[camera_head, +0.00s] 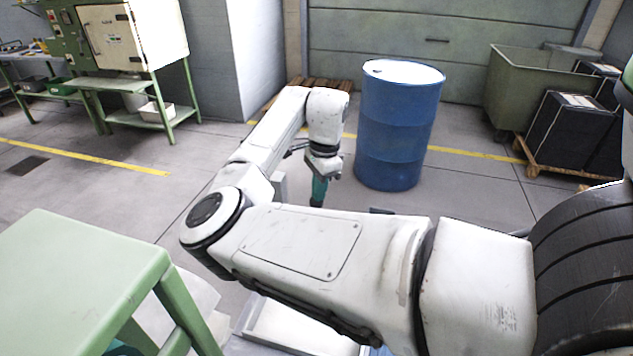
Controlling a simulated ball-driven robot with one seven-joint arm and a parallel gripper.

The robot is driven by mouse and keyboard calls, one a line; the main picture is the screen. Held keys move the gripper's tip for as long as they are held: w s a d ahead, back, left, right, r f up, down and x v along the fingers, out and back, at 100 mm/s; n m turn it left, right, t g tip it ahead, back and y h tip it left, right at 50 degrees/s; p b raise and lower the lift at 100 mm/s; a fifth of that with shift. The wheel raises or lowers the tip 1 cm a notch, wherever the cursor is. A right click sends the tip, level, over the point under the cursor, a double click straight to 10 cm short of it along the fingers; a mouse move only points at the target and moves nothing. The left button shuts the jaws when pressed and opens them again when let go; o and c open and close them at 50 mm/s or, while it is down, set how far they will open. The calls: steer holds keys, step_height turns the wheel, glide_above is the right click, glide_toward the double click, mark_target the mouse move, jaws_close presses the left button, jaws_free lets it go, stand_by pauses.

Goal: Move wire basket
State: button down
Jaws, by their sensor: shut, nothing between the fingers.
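I cannot make out a wire basket in this view. My gripper (317,200) hangs from the end of my white arm, near the middle of the picture, pointing down. Its teal lower part looks narrow and shut, with nothing seen held in it. It is left of the blue barrel and apart from it in the picture. My arm crosses the lower middle and hides much of the floor behind it.
A blue barrel (397,130) stands right of my gripper. A green table (75,275) fills the lower left. A pale tray-like box (300,330) shows under my arm. A large green bin (530,88) and dark boxes on a pallet stand right. Open floor lies left.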

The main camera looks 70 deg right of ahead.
step_height(320, 180, down, 2)
steer(key=shift+f+b, duration=0.25)
steer(key=shift+b, duration=0.05)
steer(key=shift+s+d+r+p, duration=0.25)
steer(key=shift+r+p, duration=0.05)
steer(key=shift+p, duration=0.05)
steer(key=shift+s+d+r+p, duration=0.25)
steer(key=shift+s+d+p, duration=0.5)
steer(key=shift+s+d, duration=0.1)
step_height(320, 180, up, 11)
steer(key=b, duration=0.1)
steer(key=shift+s+d, duration=0.3)
steer(key=shift+d, duration=0.05)
